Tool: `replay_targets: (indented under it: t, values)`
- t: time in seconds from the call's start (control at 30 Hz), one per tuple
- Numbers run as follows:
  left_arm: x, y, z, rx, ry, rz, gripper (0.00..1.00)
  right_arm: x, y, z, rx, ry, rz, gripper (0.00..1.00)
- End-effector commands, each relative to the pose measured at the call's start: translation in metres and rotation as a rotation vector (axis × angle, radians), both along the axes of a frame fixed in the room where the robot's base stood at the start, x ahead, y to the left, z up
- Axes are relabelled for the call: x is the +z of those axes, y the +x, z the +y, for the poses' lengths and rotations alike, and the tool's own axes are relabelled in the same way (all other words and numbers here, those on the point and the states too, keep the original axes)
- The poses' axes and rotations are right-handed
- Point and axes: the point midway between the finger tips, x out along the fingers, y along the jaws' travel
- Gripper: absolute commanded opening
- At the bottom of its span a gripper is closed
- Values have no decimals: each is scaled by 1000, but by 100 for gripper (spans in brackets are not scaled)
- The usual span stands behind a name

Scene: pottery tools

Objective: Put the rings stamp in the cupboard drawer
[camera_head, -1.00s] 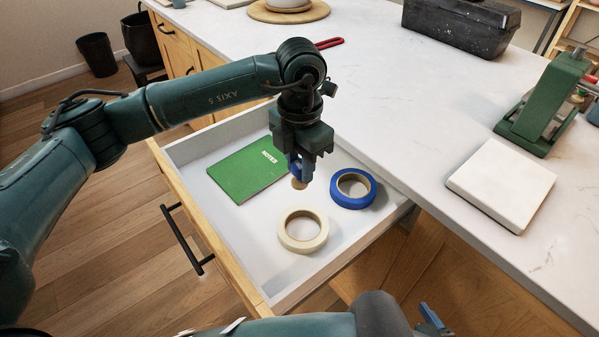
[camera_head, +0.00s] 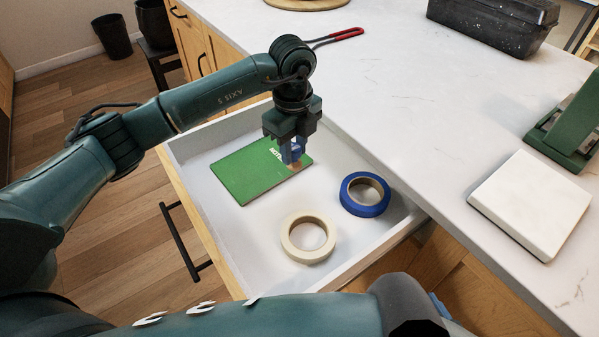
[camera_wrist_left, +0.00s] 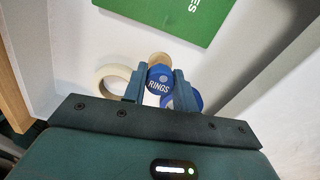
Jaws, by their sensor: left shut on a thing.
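My left gripper (camera_head: 291,158) points down inside the open cupboard drawer (camera_head: 231,254). It is shut on the rings stamp (camera_head: 296,167), whose tan end shows below the fingers. In the left wrist view, the stamp (camera_wrist_left: 159,82) has a round blue cap reading "RINGS" between the fingertips (camera_wrist_left: 156,88). In the head view the stamp overlaps the right end of the green notebook; I cannot tell whether it touches it. Part of my right arm crosses the bottom of the head view, with a small blue part of my right gripper (camera_head: 439,304) showing; its jaw state is unclear.
The drawer holds the green notebook (camera_head: 248,178), a cream tape roll (camera_head: 293,247) and a blue tape roll (camera_head: 364,208). Bare drawer floor lies between them. The white counter (camera_head: 420,130) carries a white slab (camera_head: 530,205), a green press (camera_head: 570,130) and a black toolbox (camera_head: 490,25).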

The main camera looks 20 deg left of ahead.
Motion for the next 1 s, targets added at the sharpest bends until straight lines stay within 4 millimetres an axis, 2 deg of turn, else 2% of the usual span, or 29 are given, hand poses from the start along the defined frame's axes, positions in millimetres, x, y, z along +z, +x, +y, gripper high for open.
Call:
replay_targets:
  t: [0.1, 0.33, 0.53, 0.93, 0.97, 1.0]
  values:
    - [-21, -1, 0, -1, 0, 3, 6, 1, -1, -1, 3, -6, 0, 77]
    - [-41, 0, 0, -3, 0, 1, 6, -1, -2, -2, 9, -14, 4, 77]
    - [-68, 0, 0, -3, 1, 2, 6, -2, -3, -2, 11, -19, 7, 77]
    - [-75, 0, 0, -5, 0, -1, 6, -5, -3, -1, 11, -14, 7, 77]
    - [-75, 0, 0, -5, 0, -1, 30, -4, -2, -1, 10, -13, 8, 77]
    - [-74, 0, 0, -5, 0, -1, 33, -4, -2, -1, 10, -13, 8, 77]
